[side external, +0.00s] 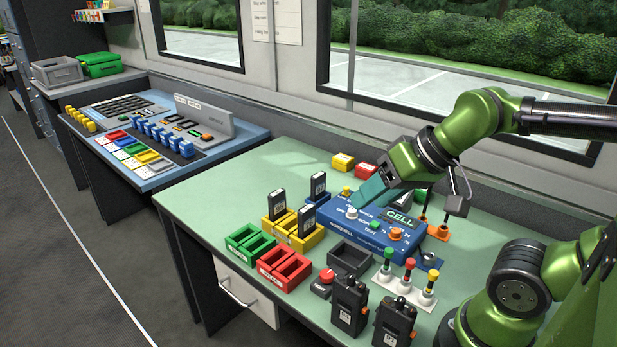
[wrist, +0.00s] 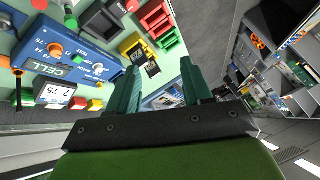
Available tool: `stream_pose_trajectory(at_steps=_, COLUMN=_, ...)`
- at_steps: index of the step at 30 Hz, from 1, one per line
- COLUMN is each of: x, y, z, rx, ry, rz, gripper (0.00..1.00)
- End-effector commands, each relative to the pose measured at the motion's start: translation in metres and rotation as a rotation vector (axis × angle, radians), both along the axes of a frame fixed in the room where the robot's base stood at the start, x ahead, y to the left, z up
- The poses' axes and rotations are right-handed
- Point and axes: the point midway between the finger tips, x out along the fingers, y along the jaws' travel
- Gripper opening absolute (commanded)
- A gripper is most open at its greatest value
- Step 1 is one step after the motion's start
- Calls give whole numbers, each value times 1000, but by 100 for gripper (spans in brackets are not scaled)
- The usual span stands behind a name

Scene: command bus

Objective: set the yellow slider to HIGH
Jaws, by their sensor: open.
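A small yellow knob (side external: 346,190) sits at the far left corner of the blue CELL panel (side external: 371,236). A yellow-capped post (side external: 430,284) stands on a white base at the front right, beside red- and green-capped posts. I cannot tell which of these is the yellow slider, and no HIGH mark is readable. My gripper (side external: 366,198) is open, with teal fingers pointing down over the panel's far left part, close to its white knob (side external: 351,213).
Red trays (side external: 285,268), green trays (side external: 250,241) and yellow trays with black radios (side external: 292,228) stand left of the panel. A grey tray (side external: 350,258), a red button (side external: 325,278) and two black radios (side external: 349,302) stand in front. The green table's left part (side external: 205,203) is clear.

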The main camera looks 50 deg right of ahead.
Motion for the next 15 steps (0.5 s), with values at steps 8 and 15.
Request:
stream_pose_trajectory(at_steps=8, x=1, y=-3, z=-4, rx=0, ry=16, rz=-12, gripper=44)
stream_pose_trajectory(at_steps=15, x=45, y=-34, z=-11, rx=4, ry=152, rz=-107, gripper=44)
